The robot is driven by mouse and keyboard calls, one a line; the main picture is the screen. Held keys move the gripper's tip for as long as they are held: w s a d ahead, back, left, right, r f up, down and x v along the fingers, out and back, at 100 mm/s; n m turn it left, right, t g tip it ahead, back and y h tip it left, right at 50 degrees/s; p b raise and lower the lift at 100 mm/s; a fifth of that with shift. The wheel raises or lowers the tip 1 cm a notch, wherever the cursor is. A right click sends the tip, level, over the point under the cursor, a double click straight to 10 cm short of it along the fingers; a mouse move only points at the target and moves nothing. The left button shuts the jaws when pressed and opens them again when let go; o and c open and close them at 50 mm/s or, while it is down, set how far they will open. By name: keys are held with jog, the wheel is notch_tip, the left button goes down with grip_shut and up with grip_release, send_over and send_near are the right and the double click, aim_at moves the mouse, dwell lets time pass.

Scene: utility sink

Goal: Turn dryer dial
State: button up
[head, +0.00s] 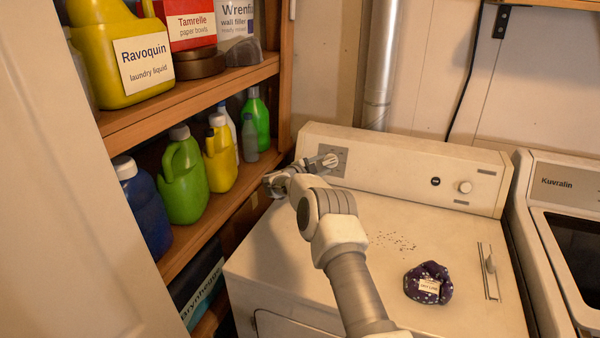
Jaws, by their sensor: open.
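The white dryer (280,262) has a raised control panel (395,168) along its back. A grey square plate (341,152) sits at the panel's left end. A pale dial (332,159) appears on this plate, partly hidden by my gripper. My gripper (322,164) is open, with its fingers right at the dial. I cannot tell whether they touch it or lie around it. A second round knob (465,187) is on the panel's right side, with a small dark button (435,181) left of it.
A wooden shelf (215,92) with several bottles stands close on the left. A purple patterned pouch (428,283) and dark specks (395,241) lie on the dryer top. Another machine (570,190) stands at right. A metal duct (379,65) rises behind the panel.

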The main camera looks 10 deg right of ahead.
jog(key=v, duration=1.1)
jog(key=shift+s+a+b, duration=0.2)
jog(key=shift+a+b, duration=0.05)
jog(key=shift+b, duration=0.05)
jog(key=shift+o, duration=0.2)
